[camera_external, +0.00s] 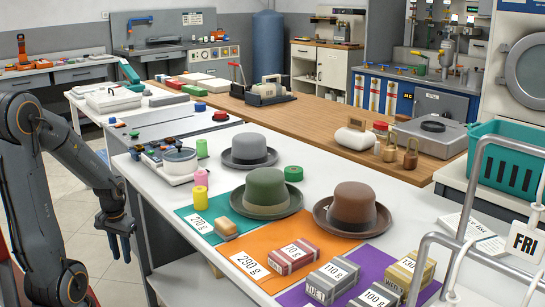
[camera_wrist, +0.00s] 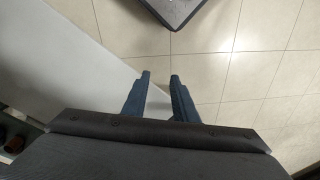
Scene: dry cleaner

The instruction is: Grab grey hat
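The grey hat (camera_external: 249,146) sits on the white table, behind the green hat (camera_external: 266,187). A brown hat (camera_external: 352,204) stands to the right of the green one. My gripper (camera_external: 122,254) hangs pointing down off the left side of the table, well apart from the grey hat. In the wrist view my gripper (camera_wrist: 159,78) has its two fingers apart with nothing between them. The wrist view shows floor tiles below, and no hat.
The white table's (camera_external: 410,203) left edge lies beside my gripper. Pink and yellow weights (camera_external: 201,184), a scale (camera_external: 178,163) and a green roll (camera_external: 293,173) stand around the grey hat. Small weight boxes (camera_external: 294,254) lie at the front on coloured mats.

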